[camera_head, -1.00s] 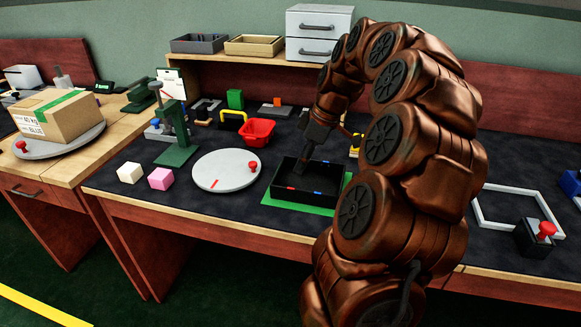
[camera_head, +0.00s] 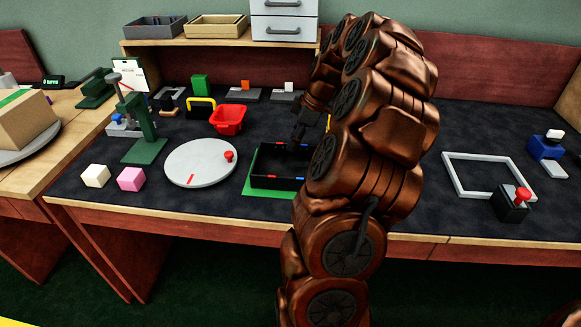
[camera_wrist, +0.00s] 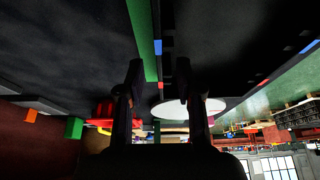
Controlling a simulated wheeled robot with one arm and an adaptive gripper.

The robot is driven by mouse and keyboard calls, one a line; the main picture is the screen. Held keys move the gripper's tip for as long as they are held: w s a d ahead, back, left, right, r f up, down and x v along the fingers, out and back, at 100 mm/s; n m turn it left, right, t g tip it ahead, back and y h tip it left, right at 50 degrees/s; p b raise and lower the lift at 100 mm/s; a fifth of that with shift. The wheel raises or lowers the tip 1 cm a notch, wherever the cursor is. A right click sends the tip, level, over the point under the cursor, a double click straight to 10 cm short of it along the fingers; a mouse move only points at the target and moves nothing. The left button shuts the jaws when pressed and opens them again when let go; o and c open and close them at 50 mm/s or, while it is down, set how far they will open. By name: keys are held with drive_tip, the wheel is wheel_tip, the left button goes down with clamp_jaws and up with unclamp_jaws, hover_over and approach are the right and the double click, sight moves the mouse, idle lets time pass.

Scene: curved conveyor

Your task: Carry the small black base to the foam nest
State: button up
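A small black block with a red knob (camera_head: 512,204) stands at the front right, against a corner of a white square frame (camera_head: 447,172). It looks like the small black base, though I cannot be sure. A black open tray (camera_head: 277,182) with red and blue marks sits on a green mat (camera_head: 262,193); I cannot tell whether it is the foam nest. My gripper (camera_head: 297,138) is over the back part of this tray, partly hidden by my arm. In the wrist view my gripper (camera_wrist: 165,75) has its fingers apart with nothing between them.
A white disc (camera_head: 195,165) with a red knob lies left of the tray. A blue device (camera_head: 545,147) stands at right. The table between tray and frame looks clear.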

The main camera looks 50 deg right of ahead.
drive_tip(key=shift+x, duration=1.15)
drive_tip(key=shift+d, duration=0.1)
clamp_jaws()
